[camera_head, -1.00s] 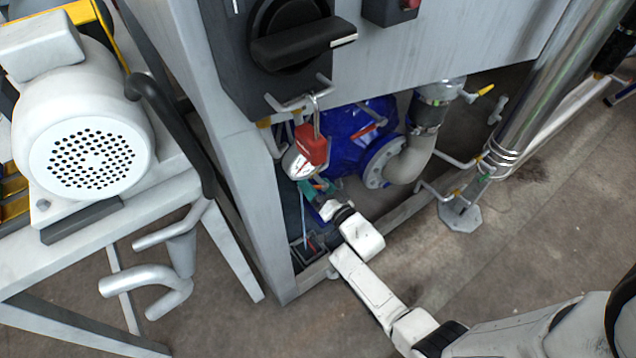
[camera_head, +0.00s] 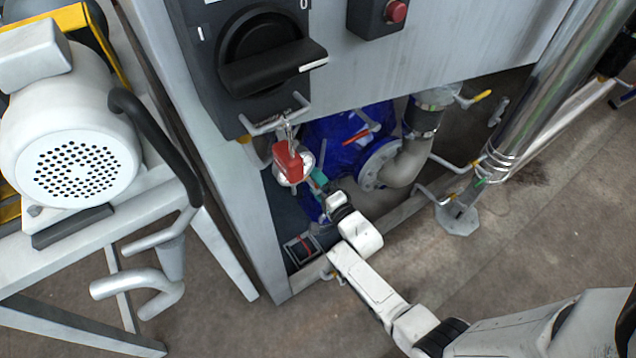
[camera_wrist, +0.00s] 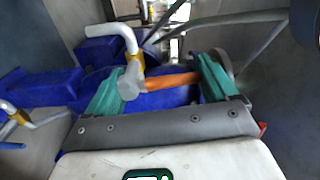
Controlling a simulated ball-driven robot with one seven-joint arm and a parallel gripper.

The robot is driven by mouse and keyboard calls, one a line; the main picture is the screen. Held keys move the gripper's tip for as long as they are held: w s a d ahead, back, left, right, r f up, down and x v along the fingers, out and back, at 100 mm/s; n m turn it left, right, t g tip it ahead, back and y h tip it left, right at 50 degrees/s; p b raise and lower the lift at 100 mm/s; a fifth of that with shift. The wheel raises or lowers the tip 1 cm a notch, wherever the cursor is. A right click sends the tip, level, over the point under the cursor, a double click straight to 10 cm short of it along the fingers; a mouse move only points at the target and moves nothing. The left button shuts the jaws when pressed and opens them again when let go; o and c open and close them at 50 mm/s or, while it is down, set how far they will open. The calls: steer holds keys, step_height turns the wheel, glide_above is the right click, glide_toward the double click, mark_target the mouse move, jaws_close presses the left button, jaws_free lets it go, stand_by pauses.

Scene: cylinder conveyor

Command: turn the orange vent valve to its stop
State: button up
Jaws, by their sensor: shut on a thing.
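The orange valve handle (camera_wrist: 172,80) is a short bar running sideways from a grey hub (camera_wrist: 131,82) in the wrist view. My gripper (camera_wrist: 160,82) has its teal fingers on either side of the handle and hub and is shut on the valve. The held handle cannot be made out clearly there. I cannot tell the valve's stop from these frames.
A blue pump body (camera_head: 345,145) with an orange-red bar (camera_head: 358,133) and a beige elbow pipe (camera_head: 405,163) stand behind my gripper. A black rotary switch (camera_head: 265,55) is above. A white motor (camera_head: 75,145) stands left. Open floor lies at lower right.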

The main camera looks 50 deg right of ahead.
steer(key=shift+s+d+m, duration=0.1)
steer(key=shift+d+m, duration=0.05)
steer(key=shift+m, duration=0.25)
stand_by(0.3)
steer(key=o, duration=1.3)
steer(key=shift+s, duration=0.1)
steer(key=p+v, duration=0.1)
steer(key=v, duration=0.9)
steer(key=shift+s, duration=0.3)
